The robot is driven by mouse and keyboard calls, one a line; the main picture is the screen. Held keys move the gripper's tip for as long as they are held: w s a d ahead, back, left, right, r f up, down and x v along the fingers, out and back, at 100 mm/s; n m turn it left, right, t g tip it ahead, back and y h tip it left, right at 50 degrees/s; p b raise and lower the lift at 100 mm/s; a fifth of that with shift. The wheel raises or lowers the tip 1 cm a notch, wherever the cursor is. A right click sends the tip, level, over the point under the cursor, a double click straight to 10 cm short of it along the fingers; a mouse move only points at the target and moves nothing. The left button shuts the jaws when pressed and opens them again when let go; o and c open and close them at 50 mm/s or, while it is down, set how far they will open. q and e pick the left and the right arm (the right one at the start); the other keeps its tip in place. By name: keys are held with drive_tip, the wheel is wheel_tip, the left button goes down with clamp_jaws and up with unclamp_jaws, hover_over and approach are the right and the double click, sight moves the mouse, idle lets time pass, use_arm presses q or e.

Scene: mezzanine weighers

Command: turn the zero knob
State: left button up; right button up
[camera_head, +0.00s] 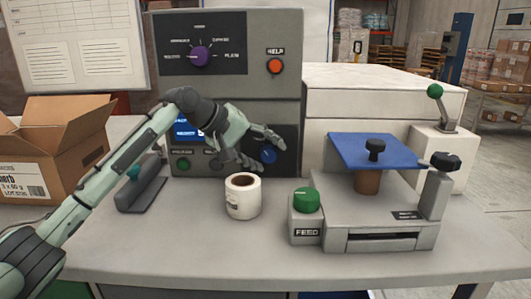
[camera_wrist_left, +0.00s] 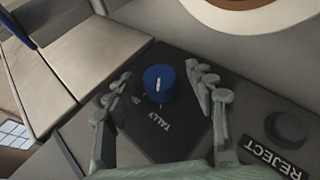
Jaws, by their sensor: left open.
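A blue knob (camera_head: 268,156) with a pale pointer line sits on a dark plate on the grey machine's front. In the left wrist view the blue knob (camera_wrist_left: 159,84) stands between my fingers, with a gap on both sides. Its plate reads "TALLY" there; I cannot make out the word zero. My left gripper (camera_head: 265,148) is open and empty, with its fingers to either side of the knob; it also shows in the left wrist view (camera_wrist_left: 160,74). My right gripper is in neither view. A purple dial (camera_head: 200,56) sits higher on the machine, with several labelled positions.
A dark "REJECT" button (camera_wrist_left: 287,127) is close to my fingers. A green button (camera_head: 183,164) and an orange "HELP" button (camera_head: 275,65) are on the machine. A white roll (camera_head: 243,198) stands below my gripper. A green-topped "FEED" knob (camera_head: 306,200) and cardboard box (camera_head: 55,150) stand nearby.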

use_arm(q)
drive_tip(key=c, duration=1.1)
drive_tip(key=shift+c, duration=0.3)
drive_tip(key=shift+d+r+m+y, duration=0.1)
drive_tip(key=shift+d+m+y, duration=0.1)
drive_tip(key=shift+y, duration=0.4)
drive_tip(key=shift+d+r+m+y, duration=0.1)
drive_tip(key=shift+m+y, duration=0.1)
drive_tip(key=shift+y, duration=0.4)
drive_tip(key=m+y, duration=0.1)
drive_tip(key=y, duration=0.3)
drive_tip(key=shift+d+g, duration=0.15)
drive_tip(key=shift+g, duration=0.15)
drive_tip(key=y, duration=0.2)
drive_tip(key=m+y, duration=0.1)
drive_tip(key=y, duration=0.1)
drive_tip(key=shift+d+f, duration=0.1)
drive_tip(key=shift+d, duration=0.1)
drive_tip(key=shift+y, duration=1.2)
drive_tip(key=shift+m, duration=0.3)
